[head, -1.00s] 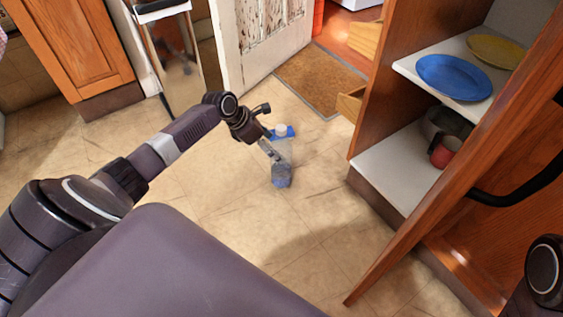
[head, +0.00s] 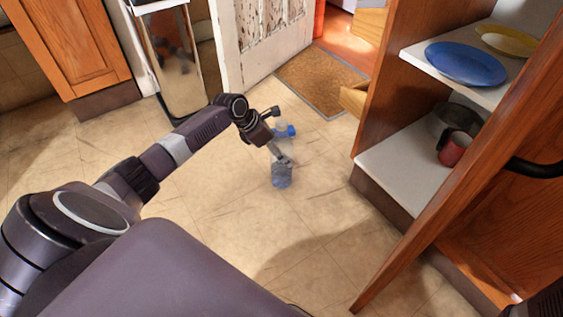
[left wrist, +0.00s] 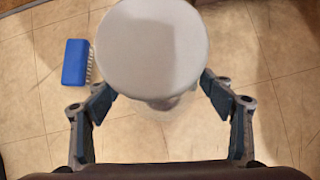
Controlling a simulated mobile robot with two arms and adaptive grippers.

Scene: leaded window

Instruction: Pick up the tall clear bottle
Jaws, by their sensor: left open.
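The tall clear bottle (head: 281,178) stands upright on the tiled floor in the head view, with its bluish lower part showing best. My left gripper (head: 284,159) is open at the bottle and overlaps its middle. In the left wrist view a large pale round cap (left wrist: 152,45) fills the top middle, hiding most of the bottle under it. The open fingers of my left gripper (left wrist: 157,93) lie on either side, just below the cap in the picture. I cannot tell whether they touch the bottle. My right gripper is out of view.
A blue brush (left wrist: 75,62) with pale bristles lies on the floor left of the bottle in the wrist view. An open cupboard (head: 400,165) with a blue plate (head: 466,63) and a red mug (head: 454,148) stands at right.

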